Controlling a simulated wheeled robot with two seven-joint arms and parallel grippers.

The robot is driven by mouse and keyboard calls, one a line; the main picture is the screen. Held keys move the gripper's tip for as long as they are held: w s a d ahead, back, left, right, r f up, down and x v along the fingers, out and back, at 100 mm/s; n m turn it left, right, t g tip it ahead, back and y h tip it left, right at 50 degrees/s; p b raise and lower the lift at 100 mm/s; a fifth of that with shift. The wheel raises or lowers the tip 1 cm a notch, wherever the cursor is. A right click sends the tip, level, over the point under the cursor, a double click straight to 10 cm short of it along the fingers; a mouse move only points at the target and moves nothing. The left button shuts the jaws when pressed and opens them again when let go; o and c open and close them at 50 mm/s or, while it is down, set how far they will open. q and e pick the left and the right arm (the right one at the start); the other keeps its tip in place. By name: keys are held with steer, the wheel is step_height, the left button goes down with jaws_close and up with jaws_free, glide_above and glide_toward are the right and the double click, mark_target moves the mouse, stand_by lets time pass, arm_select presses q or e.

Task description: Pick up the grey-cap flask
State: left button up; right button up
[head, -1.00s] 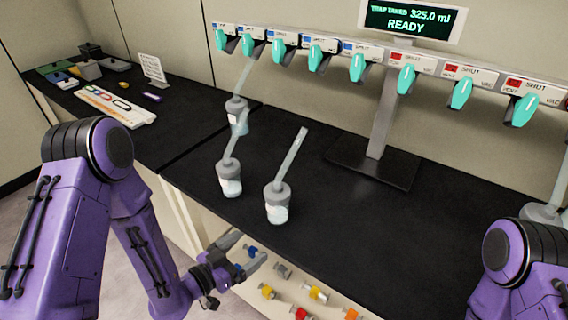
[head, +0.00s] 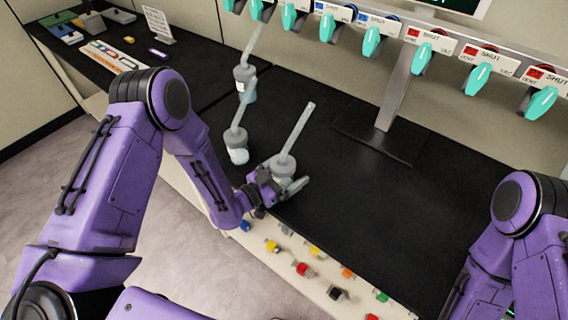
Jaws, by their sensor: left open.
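Three flasks with grey caps and slanted glass tubes stand on the black bench. The nearest flask (head: 282,164) is partly hidden by my left gripper. Another flask (head: 236,146) stands to its left, and a third flask (head: 245,83) stands farther back. All three caps look grey. My left gripper (head: 292,185) is open at the front of the nearest flask, low around its body; I cannot tell whether the fingers touch it. My right gripper is out of the picture.
The manifold post (head: 394,92) and its dark base (head: 380,138) stand to the right, under a row of teal valve handles (head: 421,58). Several coloured knobs (head: 305,270) line the bench's front. The black bench top (head: 350,190) right of the flasks is clear.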

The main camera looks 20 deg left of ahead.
arm_select(q)
steer(key=shift+s, duration=0.1)
steer(key=c, duration=1.5)
